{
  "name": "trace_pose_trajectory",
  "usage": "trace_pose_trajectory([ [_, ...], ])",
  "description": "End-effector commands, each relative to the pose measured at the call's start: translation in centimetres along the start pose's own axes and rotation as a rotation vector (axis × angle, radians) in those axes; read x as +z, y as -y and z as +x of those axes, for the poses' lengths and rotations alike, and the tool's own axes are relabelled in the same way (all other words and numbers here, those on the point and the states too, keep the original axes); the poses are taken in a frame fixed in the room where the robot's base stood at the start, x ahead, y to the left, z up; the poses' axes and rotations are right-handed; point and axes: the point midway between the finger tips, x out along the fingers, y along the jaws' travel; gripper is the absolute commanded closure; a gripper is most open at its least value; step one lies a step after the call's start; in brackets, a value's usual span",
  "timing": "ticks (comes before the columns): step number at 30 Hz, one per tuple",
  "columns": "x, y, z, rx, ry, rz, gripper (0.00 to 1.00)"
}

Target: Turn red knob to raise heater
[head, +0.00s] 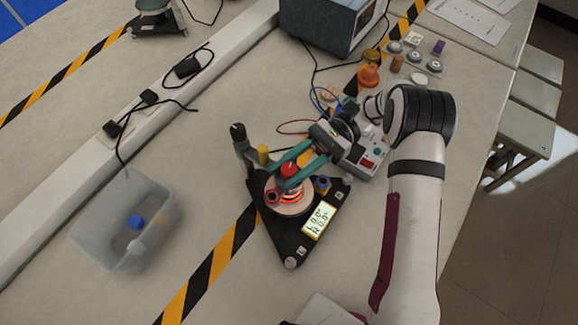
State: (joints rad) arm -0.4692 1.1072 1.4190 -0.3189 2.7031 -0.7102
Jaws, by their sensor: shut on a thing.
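The red knob (289,170) stands over a black triangular base plate (280,235) in the middle of the table. My gripper (285,172) comes in from the right, its two teal fingers shut on the red knob, one on each side. Below the knob the heater (291,199) shows as a round pale disc with an orange glowing ring, partly hidden by the fingers. A lit display (319,220) sits on the base to its right. Its digits are too small to read surely.
A black post (243,150) and a yellow cylinder (263,154) stand left of the knob. A clear tub (105,235) with a blue-capped item is at left.

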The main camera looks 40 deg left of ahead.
Motion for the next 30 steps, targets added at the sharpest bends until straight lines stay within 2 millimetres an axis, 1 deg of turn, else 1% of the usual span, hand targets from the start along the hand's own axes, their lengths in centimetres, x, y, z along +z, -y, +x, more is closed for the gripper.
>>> trace_pose_trajectory([
  [11,-0.01,0.02,0.03,0.005,0.001,0.000,1.00],
  [12,-0.01,0.02,0.03,0.005,0.001,0.000,0.62],
  [17,0.00,0.02,0.03,0.005,0.001,0.000,0.33],
  [30,0.01,-0.01,0.02,0.000,0.001,0.000,0.33],
])
